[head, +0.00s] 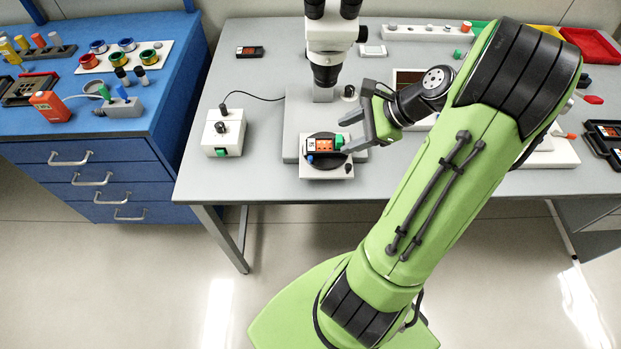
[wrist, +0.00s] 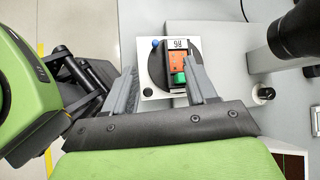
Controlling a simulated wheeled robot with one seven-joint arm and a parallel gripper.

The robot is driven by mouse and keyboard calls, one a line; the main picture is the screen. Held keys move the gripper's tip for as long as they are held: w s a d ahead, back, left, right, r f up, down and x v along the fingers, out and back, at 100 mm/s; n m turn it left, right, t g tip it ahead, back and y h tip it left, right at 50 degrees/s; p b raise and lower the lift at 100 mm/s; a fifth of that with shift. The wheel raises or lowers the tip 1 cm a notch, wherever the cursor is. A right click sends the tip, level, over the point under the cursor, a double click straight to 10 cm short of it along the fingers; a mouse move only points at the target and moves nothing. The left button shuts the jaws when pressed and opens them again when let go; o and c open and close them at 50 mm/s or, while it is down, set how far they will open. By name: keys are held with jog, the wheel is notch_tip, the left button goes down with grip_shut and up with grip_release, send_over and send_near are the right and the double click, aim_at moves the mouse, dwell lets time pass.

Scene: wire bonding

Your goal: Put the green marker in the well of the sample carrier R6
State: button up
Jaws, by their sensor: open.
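The sample carrier R6 (head: 322,146) is a small dark block with orange faces on the round black stage of the microscope. Its label (wrist: 178,44) reads upside down in the wrist view. The green marker (head: 338,142) is a small green block at the gripper end of the carrier; it also shows in the wrist view (wrist: 180,78), close to the right finger. I cannot tell whether it sits fully down in a well. My gripper (head: 346,132) is open beside the carrier, its fingers on either side of the carrier's near end in the wrist view (wrist: 160,66).
The microscope (head: 331,45) stands just behind the stage. A white box with a green switch (head: 222,132) is to the left. A blue drawer cabinet (head: 105,165) with spools and tools stands farther left. The grey table (head: 240,176) is clear along its front left.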

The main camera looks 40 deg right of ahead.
jog(key=a+r+n+g+h, duration=0.2)
jog(key=a+r+n+g, duration=0.15)
jog(key=a+n, duration=0.6)
jog(key=s+a+r+n+t+h, duration=0.2)
jog(key=s+a+r+n, duration=0.4)
jog(key=s+a+n, duration=0.4)
jog(key=s+n+h, duration=0.1)
jog(key=n, duration=0.2)
jog(key=shift+a+n+h, duration=0.3)
jog(key=shift+a+n, duration=0.05)
jog(key=shift+r+t, duration=0.1)
jog(key=shift+t, duration=0.15)
notch_tip(320, 180, up, 5)
jog(key=p, duration=0.5)
jog(key=shift+r, duration=0.1)
